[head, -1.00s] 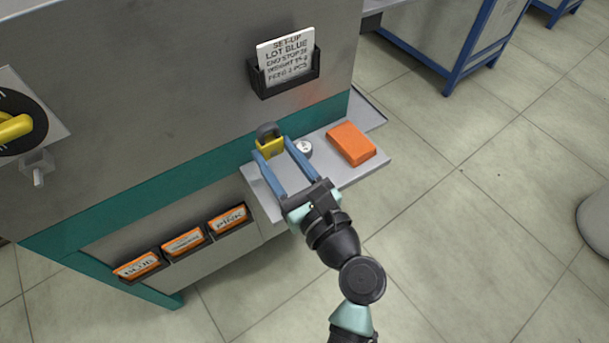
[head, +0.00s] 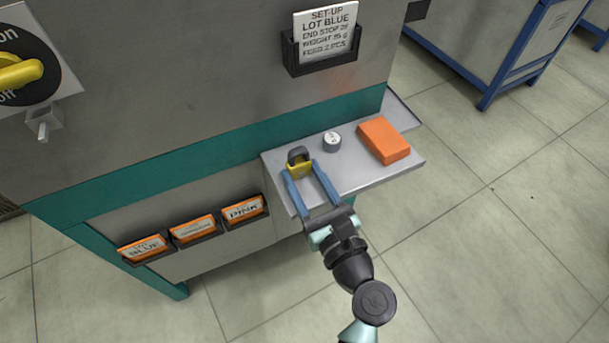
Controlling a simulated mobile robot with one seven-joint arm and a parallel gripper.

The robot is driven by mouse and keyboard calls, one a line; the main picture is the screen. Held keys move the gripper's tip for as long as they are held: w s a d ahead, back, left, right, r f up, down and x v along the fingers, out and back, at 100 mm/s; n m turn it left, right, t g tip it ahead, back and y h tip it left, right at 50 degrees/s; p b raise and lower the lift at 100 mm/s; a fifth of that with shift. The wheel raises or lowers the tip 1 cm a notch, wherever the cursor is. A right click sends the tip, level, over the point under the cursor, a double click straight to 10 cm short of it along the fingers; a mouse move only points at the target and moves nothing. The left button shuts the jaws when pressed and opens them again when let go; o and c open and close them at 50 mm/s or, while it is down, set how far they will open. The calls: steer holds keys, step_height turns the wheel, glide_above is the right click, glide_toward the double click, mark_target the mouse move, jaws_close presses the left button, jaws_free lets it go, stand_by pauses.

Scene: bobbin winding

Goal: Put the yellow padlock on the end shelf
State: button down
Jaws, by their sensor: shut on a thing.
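The yellow padlock (head: 300,170) with its dark grey shackle is in the head view. It is upright between the tips of the two blue fingers of my gripper (head: 301,168), which are shut on it. The padlock is over the left part of the grey end shelf (head: 356,178), on the end of the machine. I cannot tell whether its underside touches the shelf. The fingers reach in from the shelf's front edge, and their tips hide the padlock's sides.
A small round grey weight (head: 332,141) and an orange block (head: 384,139) lie on the shelf, to the right of the padlock. A card holder (head: 322,50) is on the machine wall above. Orange-labelled bins (head: 193,231) are lower left. Bare shelf shows in front.

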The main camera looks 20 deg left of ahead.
steer(key=shift+c, duration=1.5)
jaws_free()
steer(key=shift+f, duration=0.1)
